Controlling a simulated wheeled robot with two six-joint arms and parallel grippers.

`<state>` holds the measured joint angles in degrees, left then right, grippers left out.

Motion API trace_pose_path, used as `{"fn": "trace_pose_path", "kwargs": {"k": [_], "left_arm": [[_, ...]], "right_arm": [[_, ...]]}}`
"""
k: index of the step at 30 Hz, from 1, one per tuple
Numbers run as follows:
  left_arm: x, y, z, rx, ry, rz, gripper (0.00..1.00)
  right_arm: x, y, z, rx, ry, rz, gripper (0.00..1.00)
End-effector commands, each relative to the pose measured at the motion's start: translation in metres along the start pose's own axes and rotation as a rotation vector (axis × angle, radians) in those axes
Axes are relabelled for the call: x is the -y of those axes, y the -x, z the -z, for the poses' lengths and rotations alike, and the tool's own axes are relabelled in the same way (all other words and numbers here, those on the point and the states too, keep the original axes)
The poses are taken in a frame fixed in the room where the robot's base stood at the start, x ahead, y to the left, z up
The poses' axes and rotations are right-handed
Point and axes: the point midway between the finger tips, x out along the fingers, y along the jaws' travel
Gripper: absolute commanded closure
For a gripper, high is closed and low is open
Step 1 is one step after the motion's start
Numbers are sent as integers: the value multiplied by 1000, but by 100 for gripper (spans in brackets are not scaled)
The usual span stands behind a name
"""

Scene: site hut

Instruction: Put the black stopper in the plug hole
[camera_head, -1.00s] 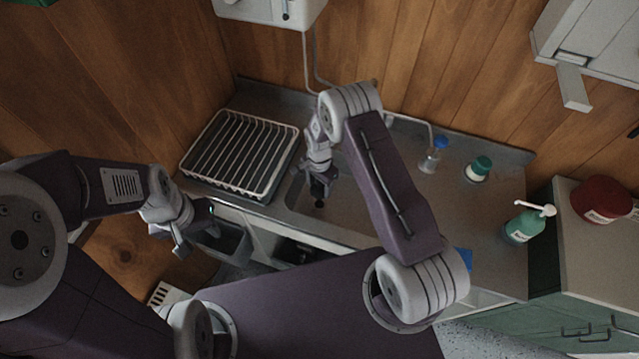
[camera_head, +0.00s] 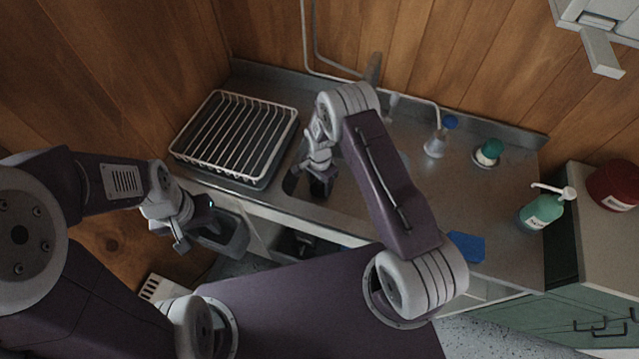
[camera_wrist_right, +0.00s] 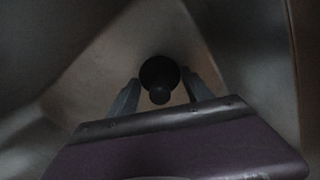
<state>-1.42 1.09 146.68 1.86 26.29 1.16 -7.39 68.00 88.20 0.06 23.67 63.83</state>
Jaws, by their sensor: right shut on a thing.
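My right gripper (camera_head: 320,186) reaches down into the sink basin (camera_head: 345,195). In the right wrist view its two fingers (camera_wrist_right: 160,92) stand on either side of the black stopper (camera_wrist_right: 160,95), and the gripper is shut on it. A dark round shape lies behind the stopper's knob; I cannot tell whether it is the stopper's base or the plug hole. The plug hole cannot be made out in the head view, where the gripper covers that area. My left gripper (camera_head: 182,236) hangs at the left, in front of the counter; its jaw opening is unclear.
A dish rack (camera_head: 235,135) stands left of the basin. A grey bin (camera_head: 225,235) is below the left gripper.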

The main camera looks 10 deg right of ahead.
Motion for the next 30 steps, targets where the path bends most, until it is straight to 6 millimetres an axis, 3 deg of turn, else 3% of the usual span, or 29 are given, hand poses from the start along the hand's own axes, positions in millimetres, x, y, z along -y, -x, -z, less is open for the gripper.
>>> {"fn": "trace_pose_path", "kwargs": {"k": [30], "left_arm": [[0, -7, -1, 0, 0, 0, 64]], "right_arm": [[0, -6, 0, 0, 0, 0, 86]]}}
